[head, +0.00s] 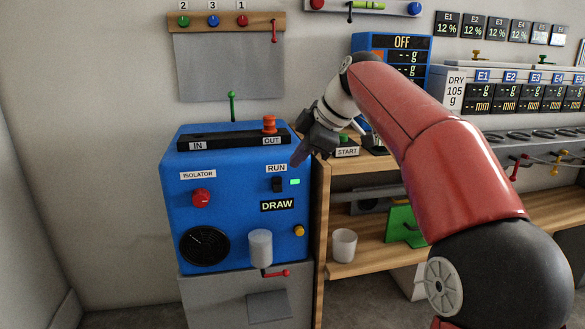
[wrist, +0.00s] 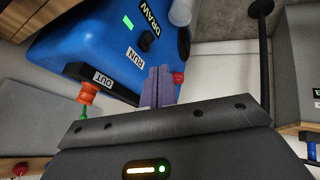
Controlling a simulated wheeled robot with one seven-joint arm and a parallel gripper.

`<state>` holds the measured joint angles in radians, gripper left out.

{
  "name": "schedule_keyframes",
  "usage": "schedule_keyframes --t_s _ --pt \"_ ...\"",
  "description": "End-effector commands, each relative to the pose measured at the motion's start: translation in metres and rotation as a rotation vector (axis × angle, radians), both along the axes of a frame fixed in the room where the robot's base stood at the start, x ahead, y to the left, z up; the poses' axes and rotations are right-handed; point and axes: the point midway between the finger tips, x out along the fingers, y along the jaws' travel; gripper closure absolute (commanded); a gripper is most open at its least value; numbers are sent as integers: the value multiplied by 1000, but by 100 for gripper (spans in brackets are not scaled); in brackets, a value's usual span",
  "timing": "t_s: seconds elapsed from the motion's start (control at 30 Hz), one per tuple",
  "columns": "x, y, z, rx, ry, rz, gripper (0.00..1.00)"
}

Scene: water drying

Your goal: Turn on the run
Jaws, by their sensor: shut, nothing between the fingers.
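The blue machine (head: 230,226) has a RUN label (head: 276,168) on its front with a small black switch (head: 277,184) below it. A green light (head: 294,181) beside the switch is lit. In the wrist view the black switch (wrist: 145,41) sits near the RUN label (wrist: 135,60), with the green light (wrist: 128,22) lit. My gripper (head: 299,156) is shut and empty, at the upper right of the machine near the OUT label. Its purple fingers (wrist: 158,82) point toward the machine face and appear apart from the switch. The switch's position is too small to tell.
An orange knob (head: 269,125) stands by the OUT label, and a red ISOLATOR knob (head: 201,198) is on the left. A grey cylinder (head: 261,248) sits on the lower front. A wooden shelf with a white cup (head: 343,245) stands to the right, below my arm.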

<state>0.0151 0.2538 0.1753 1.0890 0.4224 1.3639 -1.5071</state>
Motion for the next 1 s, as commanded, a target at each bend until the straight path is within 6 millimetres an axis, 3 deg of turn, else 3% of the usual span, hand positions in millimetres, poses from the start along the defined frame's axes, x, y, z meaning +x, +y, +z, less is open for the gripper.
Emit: schedule_keyframes --t_s 0.1,0.23,0.77,0.87,1.0 --pt "-2 -10 21 0 -2 -1 100" --pt "-3 -16 34 0 -1 0 100" --pt "-8 -20 38 -2 9 -19 100" --pt "-23 -25 35 -5 43 -105 100" --pt "-66 -42 19 -4 124 -356 100"
